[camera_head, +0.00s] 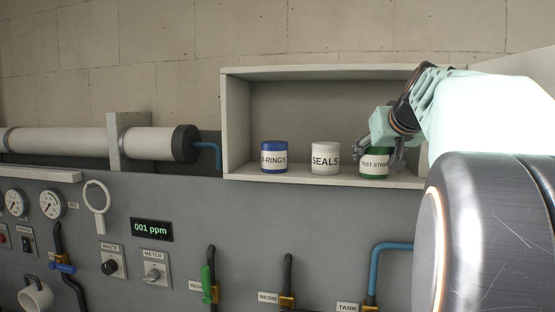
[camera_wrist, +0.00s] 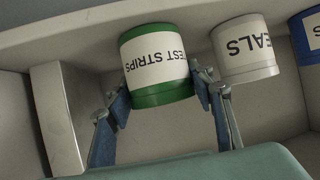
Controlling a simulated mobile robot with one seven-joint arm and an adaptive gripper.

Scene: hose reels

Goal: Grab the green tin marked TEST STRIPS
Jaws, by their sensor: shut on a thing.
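The green tin marked TEST STRIPS (camera_head: 373,165) stands at the right end of the open shelf box, with a white label around it. In the wrist view the tin (camera_wrist: 160,92) shows upside down between the fingers. My gripper (camera_head: 378,150) reaches in from the right and is shut on this tin; in the wrist view a finger of my gripper (camera_wrist: 160,105) lies on each side of it. The tin's bottom looks to be at the shelf board; I cannot tell whether it is lifted.
The white SEALS tin (camera_head: 325,160) stands close to the left of the green tin, and the blue O-RINGS tin (camera_head: 274,158) is farther left. The shelf box (camera_head: 300,178) has side walls and a top. Below is a grey panel (camera_head: 190,225) with gauges, valves and hoses.

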